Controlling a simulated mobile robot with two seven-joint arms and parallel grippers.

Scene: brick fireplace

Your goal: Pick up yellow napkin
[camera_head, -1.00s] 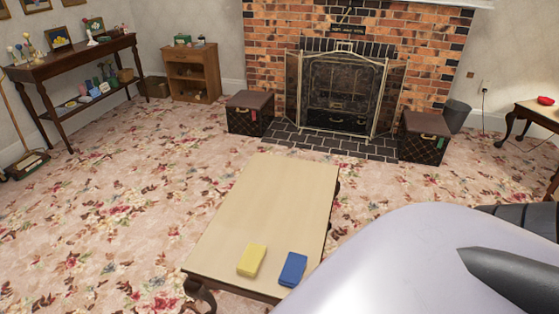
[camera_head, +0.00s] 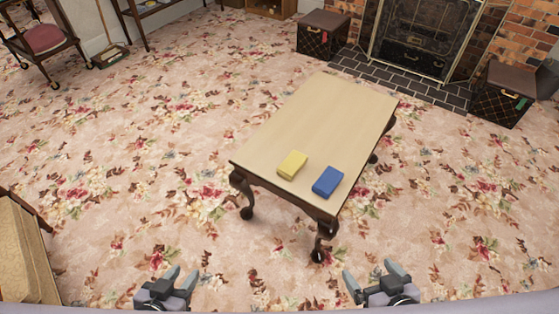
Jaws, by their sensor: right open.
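The yellow napkin (camera_head: 292,165) is a small folded block lying flat near the front edge of the low wooden table (camera_head: 322,118). A blue napkin-like block (camera_head: 327,181) lies just to its right, with a small gap between them. My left gripper (camera_head: 182,276) is at the bottom of the view, left of the table, with its fingers apart and nothing between them. My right gripper (camera_head: 372,272) is at the bottom, right of the middle, open and empty. Both grippers are well short of the table and touch nothing.
Floral carpet (camera_head: 130,170) is open around the table. An armchair (camera_head: 22,255) stands at the lower left and a red-seated chair (camera_head: 45,40) at the upper left. Patterned boxes (camera_head: 322,36) flank the fireplace (camera_head: 424,35) behind the table.

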